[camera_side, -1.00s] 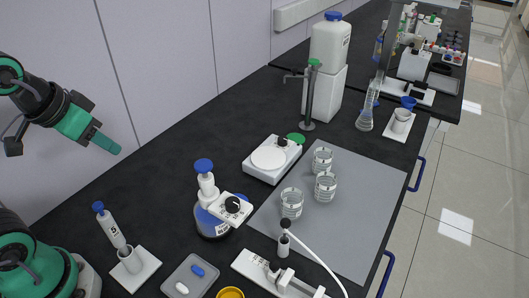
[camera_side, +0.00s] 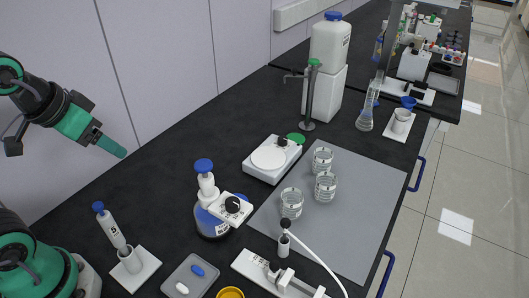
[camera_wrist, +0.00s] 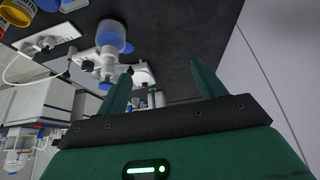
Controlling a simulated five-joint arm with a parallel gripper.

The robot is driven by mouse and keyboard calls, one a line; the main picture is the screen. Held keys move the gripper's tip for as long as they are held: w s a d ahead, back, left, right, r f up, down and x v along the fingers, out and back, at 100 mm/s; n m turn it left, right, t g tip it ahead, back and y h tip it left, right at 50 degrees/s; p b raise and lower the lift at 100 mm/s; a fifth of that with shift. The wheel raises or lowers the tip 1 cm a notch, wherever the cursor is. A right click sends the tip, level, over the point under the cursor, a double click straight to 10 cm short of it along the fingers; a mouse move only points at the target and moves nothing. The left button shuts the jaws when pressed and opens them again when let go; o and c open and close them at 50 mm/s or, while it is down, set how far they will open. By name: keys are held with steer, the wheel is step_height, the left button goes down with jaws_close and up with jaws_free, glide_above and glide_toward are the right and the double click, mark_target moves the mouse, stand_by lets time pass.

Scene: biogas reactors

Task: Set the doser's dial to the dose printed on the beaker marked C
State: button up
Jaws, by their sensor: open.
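The doser (camera_side: 208,222) is a bottle of blue liquid with a white pump top and blue cap. Its white plate carries a black dial (camera_side: 232,204); the dial's setting is too small to read. The doser also shows in the wrist view (camera_wrist: 111,40), above my gripper's fingers. Three glass beakers stand on the grey mat: a back beaker (camera_side: 322,160), a middle beaker (camera_side: 325,187) and a front beaker (camera_side: 291,204). Their printing is too small to read, so I cannot tell which is C. My gripper (camera_wrist: 160,86) is open and empty, high at the left, well away from the doser.
A white balance-like device (camera_side: 270,160) stands behind the doser. A pipette in a stand (camera_side: 128,262), a small tray (camera_side: 190,278) and a yellow-rimmed cup (camera_side: 230,293) are in front. The grey mat (camera_side: 350,235) has bare room at right.

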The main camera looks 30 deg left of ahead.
steer(key=shift+w, duration=0.1)
steer(key=n+g, duration=0.4)
steer(key=g, duration=0.2)
glide_above(292, 205)
steer(key=w+a, duration=0.1)
steer(key=w, duration=0.1)
step_height(292, 205, down, 12)
steer(key=shift+a, duration=0.2)
steer(key=shift+s, duration=0.1)
steer(key=shift+f, duration=1.3)
